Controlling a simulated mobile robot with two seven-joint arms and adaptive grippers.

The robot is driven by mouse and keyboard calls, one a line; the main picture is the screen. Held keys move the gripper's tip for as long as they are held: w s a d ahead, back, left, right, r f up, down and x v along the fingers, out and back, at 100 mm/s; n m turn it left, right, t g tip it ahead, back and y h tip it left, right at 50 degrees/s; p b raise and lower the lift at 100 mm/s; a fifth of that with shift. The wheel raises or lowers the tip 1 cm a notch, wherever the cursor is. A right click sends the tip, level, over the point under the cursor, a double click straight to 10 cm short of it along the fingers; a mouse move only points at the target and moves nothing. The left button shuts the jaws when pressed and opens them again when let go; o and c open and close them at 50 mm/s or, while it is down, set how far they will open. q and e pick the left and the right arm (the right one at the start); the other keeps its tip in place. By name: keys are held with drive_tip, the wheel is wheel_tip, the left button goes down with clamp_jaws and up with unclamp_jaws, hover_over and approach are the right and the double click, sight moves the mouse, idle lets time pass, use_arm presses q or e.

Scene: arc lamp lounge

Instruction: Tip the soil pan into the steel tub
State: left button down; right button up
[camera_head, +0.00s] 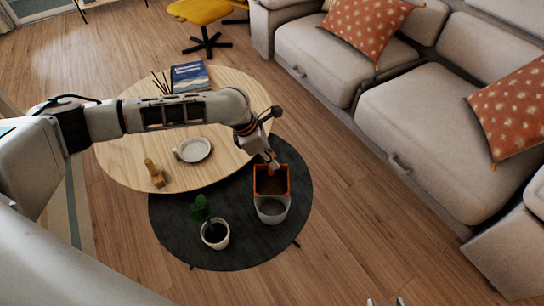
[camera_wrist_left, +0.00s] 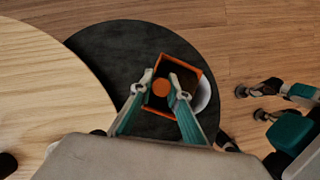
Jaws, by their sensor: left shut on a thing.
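The soil pan (camera_head: 256,181) is a square orange pan with dark contents. My left gripper (camera_head: 272,162) is shut on it from above; in the left wrist view its fingers sit either side of a round orange part of the pan (camera_wrist_left: 186,62). The steel tub (camera_head: 271,212) is a pale round tub on the dark round table. The pan is at its far edge in the head view and hides part of it; a gap between them is hard to judge. The tub's rim (camera_wrist_left: 205,94) shows beside the pan in the left wrist view. My right gripper (camera_wrist_left: 253,103) is open and empty, away from both.
A potted plant (camera_head: 215,234) stands on the dark table (camera_head: 180,215), left of the tub. The higher wooden table (camera_head: 120,155) holds a white dish (camera_head: 194,149), a wooden object (camera_head: 154,173) and a book (camera_head: 189,75). A sofa (camera_head: 420,110) is at right. Floor between is clear.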

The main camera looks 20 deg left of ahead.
use_arm(q)
drive_tip(key=shift+f, duration=0.4)
drive_tip(key=shift+f+b, duration=0.3)
drive_tip(key=shift+f, duration=0.15)
